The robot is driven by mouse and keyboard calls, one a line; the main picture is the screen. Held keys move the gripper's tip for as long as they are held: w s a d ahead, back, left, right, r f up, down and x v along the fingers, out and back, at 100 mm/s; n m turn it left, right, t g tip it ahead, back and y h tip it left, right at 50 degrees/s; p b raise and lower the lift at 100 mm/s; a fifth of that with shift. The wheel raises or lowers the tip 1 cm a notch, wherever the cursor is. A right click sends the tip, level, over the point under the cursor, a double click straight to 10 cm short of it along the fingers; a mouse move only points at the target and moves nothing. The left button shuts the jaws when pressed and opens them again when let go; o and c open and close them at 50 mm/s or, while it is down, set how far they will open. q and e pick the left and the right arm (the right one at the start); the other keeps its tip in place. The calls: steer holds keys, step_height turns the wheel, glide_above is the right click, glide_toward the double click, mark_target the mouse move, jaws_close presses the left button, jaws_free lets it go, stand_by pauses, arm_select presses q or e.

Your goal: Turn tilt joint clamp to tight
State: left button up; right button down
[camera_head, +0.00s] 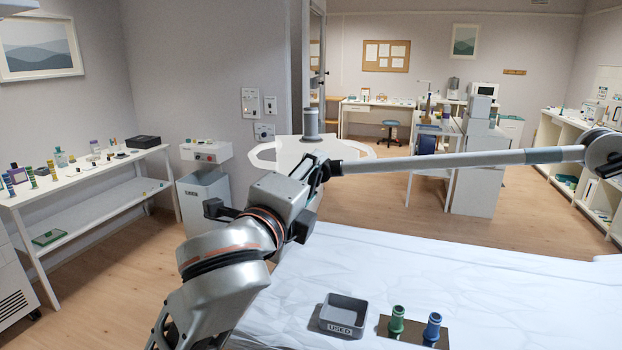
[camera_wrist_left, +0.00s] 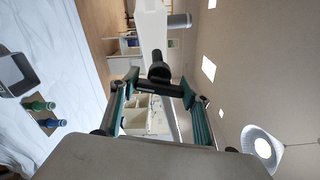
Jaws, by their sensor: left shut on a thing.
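My left gripper (camera_head: 318,172) reaches in from the left in the head view, at the near end of a long pale tube arm (camera_head: 450,160). In the left wrist view, the fingers of this gripper (camera_wrist_left: 159,87) are shut on a black bar (camera_wrist_left: 157,88) with a rounded black knob (camera_wrist_left: 159,70) just beyond it. The black part appears to be the tilt joint clamp; its tight or loose marking cannot be read. In the head view the clamp is mostly hidden by the gripper. My right gripper is not in view.
A white-covered couch (camera_head: 440,265) lies below, with a grey USED tray (camera_head: 343,315), a green bottle (camera_head: 397,320) and a blue bottle (camera_head: 432,328). The tube arm spans the right side to a dark round joint (camera_head: 603,152). A shelf table (camera_head: 90,175) stands at left.

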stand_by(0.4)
arm_select(q)
steer(key=o, duration=1.1)
steer(key=v, duration=0.7)
steer(key=shift+s+a, duration=0.1)
steer(key=shift+s, duration=0.15)
